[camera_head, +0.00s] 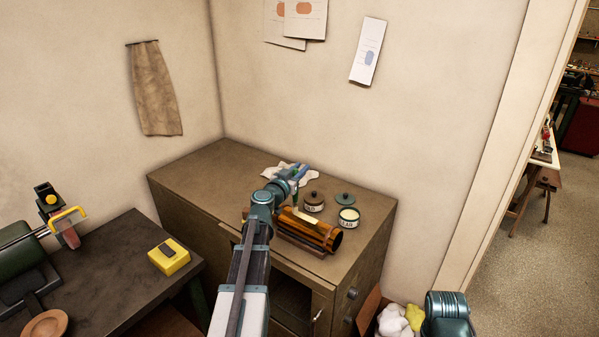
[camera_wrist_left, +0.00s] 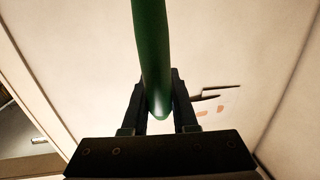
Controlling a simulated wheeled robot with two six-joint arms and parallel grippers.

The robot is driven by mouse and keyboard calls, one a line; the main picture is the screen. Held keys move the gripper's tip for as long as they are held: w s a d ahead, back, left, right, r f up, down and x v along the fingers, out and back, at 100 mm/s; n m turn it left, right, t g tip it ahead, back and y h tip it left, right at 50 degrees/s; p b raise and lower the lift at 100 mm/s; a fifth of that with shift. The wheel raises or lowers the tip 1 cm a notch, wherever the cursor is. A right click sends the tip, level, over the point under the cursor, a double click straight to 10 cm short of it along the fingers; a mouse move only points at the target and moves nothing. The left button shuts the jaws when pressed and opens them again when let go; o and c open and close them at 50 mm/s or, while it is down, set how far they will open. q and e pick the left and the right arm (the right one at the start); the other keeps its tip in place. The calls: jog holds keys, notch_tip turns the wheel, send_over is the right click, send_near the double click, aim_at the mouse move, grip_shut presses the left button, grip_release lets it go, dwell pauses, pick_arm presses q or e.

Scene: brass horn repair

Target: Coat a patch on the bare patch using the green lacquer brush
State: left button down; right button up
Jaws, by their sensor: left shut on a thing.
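My left gripper (camera_head: 296,172) is over the back of the brown cabinet top, behind the brass tube. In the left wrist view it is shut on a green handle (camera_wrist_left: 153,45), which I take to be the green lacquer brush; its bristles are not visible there. The brass tube (camera_head: 318,232) lies on a dark support, partly hidden by my left arm. A paler strip (camera_head: 306,218) shows on its upper side; I cannot tell if this is the bare patch. An open labelled jar (camera_head: 348,218) with pale contents stands right of the tube. My right gripper is not in view.
A brown-lidded jar (camera_head: 314,201) and a loose green lid (camera_head: 346,198) stand behind the tube. A white cloth (camera_head: 277,174) lies near my left gripper. The cabinet top (camera_head: 205,172) is clear at left. A dark bench (camera_head: 125,255) holds a yellow block (camera_head: 169,260).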

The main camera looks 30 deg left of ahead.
pick_arm(q)
notch_tip(320, 180, up, 8)
jog(key=p, duration=0.7)
jog(key=shift+a, duration=0.35)
jog(key=shift+d, duration=0.1)
